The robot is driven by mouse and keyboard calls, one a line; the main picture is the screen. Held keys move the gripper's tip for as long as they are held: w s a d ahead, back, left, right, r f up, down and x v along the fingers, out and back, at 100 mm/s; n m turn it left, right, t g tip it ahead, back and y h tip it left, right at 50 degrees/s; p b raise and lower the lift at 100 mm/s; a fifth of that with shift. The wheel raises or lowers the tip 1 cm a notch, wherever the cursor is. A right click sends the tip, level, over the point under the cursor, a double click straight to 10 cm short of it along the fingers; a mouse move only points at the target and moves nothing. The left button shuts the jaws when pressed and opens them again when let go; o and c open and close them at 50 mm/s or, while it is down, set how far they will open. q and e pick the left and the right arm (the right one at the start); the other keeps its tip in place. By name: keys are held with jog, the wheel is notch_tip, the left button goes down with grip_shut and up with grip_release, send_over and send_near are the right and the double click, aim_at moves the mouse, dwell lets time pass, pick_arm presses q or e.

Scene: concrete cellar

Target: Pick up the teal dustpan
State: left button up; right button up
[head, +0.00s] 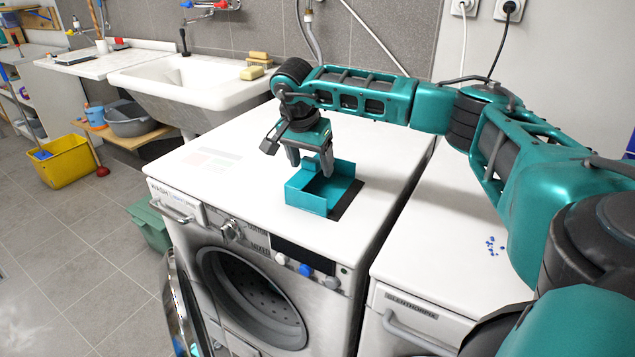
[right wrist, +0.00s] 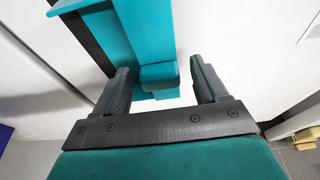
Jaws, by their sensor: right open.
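The teal dustpan (head: 312,194) rests on top of the washing machine (head: 232,137), near its front right part, with a dark strip along its right side. My right gripper (head: 310,168) is above the back of the dustpan, pointing down, open and empty. In the right wrist view the dustpan (right wrist: 125,35) lies beyond the fingers, and a short teal block, apparently its handle, shows between the two open fingertips (right wrist: 160,84). I cannot tell whether the fingers touch it. My left gripper is not in view.
A second white machine (head: 440,235) stands to the right, with small blue bits (head: 494,245) on top. A white sink (head: 188,82) is behind left. The front machine's round door (head: 180,305) hangs open. A yellow bucket (head: 62,162) stands on the floor at left.

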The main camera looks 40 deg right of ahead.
jog(key=c, duration=1.1)
jog(key=shift+r, duration=0.1)
notch_tip(320, 180, up, 20)
jog(key=p, duration=0.3)
